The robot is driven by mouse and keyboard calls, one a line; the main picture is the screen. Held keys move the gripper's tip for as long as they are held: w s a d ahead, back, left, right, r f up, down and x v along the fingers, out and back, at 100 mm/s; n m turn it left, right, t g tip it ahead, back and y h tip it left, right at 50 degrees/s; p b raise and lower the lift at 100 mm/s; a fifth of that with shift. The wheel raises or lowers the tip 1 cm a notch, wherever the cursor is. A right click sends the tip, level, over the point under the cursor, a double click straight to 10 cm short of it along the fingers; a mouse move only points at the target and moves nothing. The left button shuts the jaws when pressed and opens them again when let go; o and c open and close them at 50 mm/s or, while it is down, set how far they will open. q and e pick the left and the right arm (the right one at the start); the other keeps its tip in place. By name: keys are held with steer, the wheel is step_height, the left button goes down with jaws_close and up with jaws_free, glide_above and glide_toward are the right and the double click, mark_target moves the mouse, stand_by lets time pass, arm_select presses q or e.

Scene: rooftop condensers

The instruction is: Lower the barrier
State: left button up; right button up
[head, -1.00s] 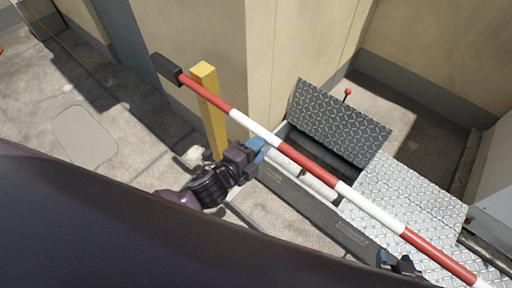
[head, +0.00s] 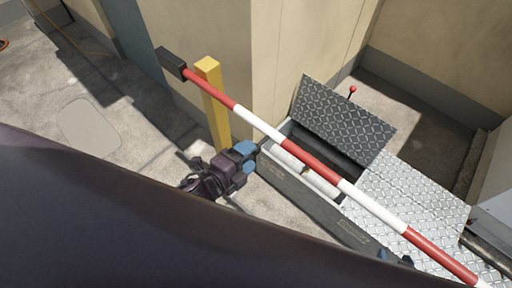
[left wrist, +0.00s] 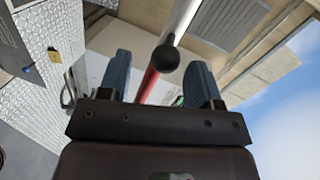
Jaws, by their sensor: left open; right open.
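The barrier is a red and white striped pole (head: 312,160) running from a black block (head: 171,64) beside a yellow post (head: 214,105) down to the lower right edge of the head view. I cannot tell its exact slope. My left gripper (head: 254,156) is open and empty, just below the pole in the picture. In the left wrist view its blue fingers (left wrist: 161,78) stand apart. A black ball knob (left wrist: 168,58) and the pole (left wrist: 183,18) show between and beyond them; contact is not visible. My right gripper (head: 394,258) shows only partly, near the pole's lower part.
A grey box (head: 296,194) with an open tread-plate lid (head: 343,122) and pale cylinders inside lies under the pole. A red-knobbed lever (head: 352,91) stands behind the lid. Tread plate (head: 415,190) covers the right. A beige wall (head: 200,25) stands behind the post.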

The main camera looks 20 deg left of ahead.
arm_select(q)
steer(key=v, duration=0.6)
stand_by(0.3)
steer(key=s+a+f+n+g+y, duration=0.1)
steer(key=s+a+f+n+y, duration=0.1)
steer(key=a+f+n, duration=0.3)
steer(key=s+a+f+n+g+y, duration=0.2)
steer(key=a+f+n+y, duration=0.2)
steer(key=n, duration=1)
step_height(320, 180, down, 2)
steer(key=shift+a+f, duration=0.2)
steer(key=shift+a, duration=0.75)
